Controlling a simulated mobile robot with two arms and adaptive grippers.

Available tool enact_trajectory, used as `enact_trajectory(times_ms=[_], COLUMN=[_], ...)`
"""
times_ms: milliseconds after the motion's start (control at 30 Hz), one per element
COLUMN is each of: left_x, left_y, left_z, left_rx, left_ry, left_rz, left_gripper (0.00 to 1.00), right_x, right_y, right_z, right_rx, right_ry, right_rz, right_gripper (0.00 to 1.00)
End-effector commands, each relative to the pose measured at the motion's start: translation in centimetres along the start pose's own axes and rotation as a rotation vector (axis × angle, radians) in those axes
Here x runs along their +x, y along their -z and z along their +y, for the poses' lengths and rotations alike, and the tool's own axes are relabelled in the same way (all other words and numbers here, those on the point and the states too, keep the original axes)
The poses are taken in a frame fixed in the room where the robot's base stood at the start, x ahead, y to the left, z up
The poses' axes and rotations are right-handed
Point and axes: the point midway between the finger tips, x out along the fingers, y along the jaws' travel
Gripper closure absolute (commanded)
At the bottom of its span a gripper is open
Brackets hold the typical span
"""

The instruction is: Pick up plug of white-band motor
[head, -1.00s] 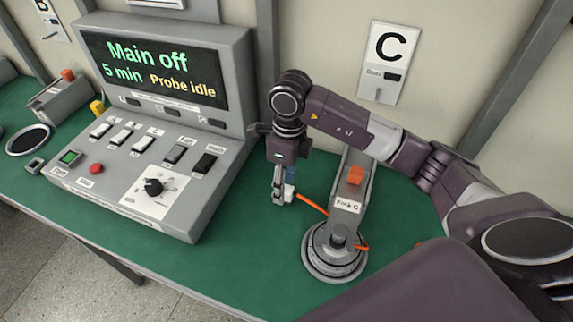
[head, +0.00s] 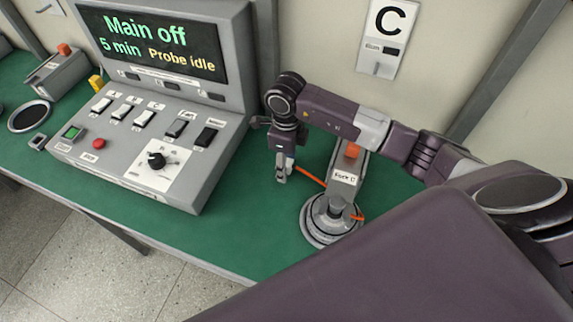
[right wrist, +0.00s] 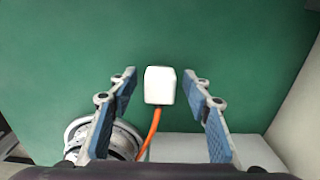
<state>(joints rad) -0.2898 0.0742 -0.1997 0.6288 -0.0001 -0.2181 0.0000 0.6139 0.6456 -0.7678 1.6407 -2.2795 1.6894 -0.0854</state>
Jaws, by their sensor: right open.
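The white plug (right wrist: 160,84) shows in the right wrist view with an orange cable (right wrist: 152,130) running down from it. My right gripper (right wrist: 159,86) is open, with one blue-padded finger on each side of the plug and a gap at both sides. In the head view my right gripper (head: 281,174) points down over the green bench, left of the motor, and mostly hides the plug. The motor (head: 331,222) sits at the foot of the grey Fork C stand (head: 346,185). The colour of its band is hard to tell. My left gripper is not in view.
A grey control console (head: 150,135) with switches and a screen reading "Main off", "5 min", "Probe idle" stands left of the gripper. A wall panel marked C (head: 387,30) is behind. Green bench (head: 235,225) is clear between console and motor.

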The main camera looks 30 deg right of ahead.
Motion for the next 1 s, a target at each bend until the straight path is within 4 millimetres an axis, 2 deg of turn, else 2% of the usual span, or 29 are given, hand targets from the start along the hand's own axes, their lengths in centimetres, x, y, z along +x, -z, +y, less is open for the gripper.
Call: enact_trajectory(times_ms=[33, 233, 433, 767, 1000], left_x=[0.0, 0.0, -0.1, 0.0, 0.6], left_y=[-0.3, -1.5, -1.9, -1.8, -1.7], left_z=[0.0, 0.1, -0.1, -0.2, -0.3], left_rx=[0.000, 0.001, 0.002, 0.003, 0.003], left_ry=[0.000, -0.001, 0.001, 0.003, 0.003], left_rz=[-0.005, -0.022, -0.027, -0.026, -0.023], left_gripper=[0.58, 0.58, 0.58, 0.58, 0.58], right_x=[0.0, -0.1, -0.1, -0.3, -2.7], right_y=[0.0, 0.0, 0.0, 0.0, -0.1], right_z=[0.0, 0.0, 0.0, -0.1, -0.2], right_rx=[0.000, 0.000, 0.000, 0.000, 0.000], right_ry=[0.000, 0.000, 0.000, 0.001, 0.004], right_rz=[0.000, 0.000, 0.000, -0.001, -0.004], right_gripper=[0.57, 0.79, 1.00, 1.00, 1.00])
